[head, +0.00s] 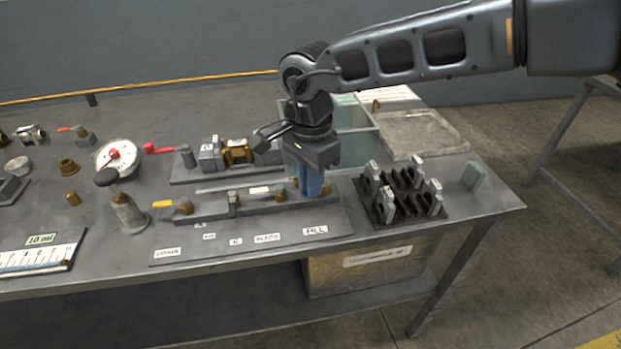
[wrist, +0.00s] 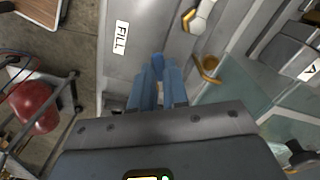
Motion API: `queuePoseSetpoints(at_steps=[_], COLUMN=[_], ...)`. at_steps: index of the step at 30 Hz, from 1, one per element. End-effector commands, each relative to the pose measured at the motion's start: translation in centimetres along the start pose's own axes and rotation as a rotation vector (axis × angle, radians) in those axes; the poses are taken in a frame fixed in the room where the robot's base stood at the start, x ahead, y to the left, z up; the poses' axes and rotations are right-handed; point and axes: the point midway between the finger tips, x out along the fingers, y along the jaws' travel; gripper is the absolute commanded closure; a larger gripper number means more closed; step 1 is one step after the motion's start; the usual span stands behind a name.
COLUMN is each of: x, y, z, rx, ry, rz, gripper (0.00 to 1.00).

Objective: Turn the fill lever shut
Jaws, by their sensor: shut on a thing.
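My gripper (head: 313,188) points straight down at the right end of the valve manifold (head: 215,206), above the label that seems to read FILL (head: 315,230). In the wrist view its blue fingers (wrist: 158,88) are closed around a narrow blue piece, which looks like the fill lever's handle (wrist: 157,62). The FILL label (wrist: 121,37) lies left of the fingertips there. The fingers hide most of the lever, and its pivot and exact angle cannot be made out. A yellow lever (head: 162,204) lies at the manifold's left end.
A black rack (head: 402,205) with metal parts stands close to the right of my gripper. A clear greenish bin (head: 350,147) is behind it. A second valve assembly (head: 225,155) and a gauge (head: 117,158) stand behind and left. Bare bench lies at the front right.

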Motion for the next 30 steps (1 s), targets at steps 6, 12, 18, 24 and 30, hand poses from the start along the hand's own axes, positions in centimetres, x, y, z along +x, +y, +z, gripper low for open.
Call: queuePoseSetpoints(at_steps=[6,12,18,24,30], x=[0.0,0.1,0.1,0.0,0.0], y=[0.0,-0.4,-0.9,-1.4,-1.7], z=[0.0,0.0,-0.1,-0.3,-0.5], rx=[0.014,0.090,0.222,0.355,0.454], ry=[0.000,0.000,-0.001,-0.001,-0.001], rz=[0.001,0.000,0.000,0.000,-0.001], gripper=[1.00,1.00,1.00,1.00,1.00])
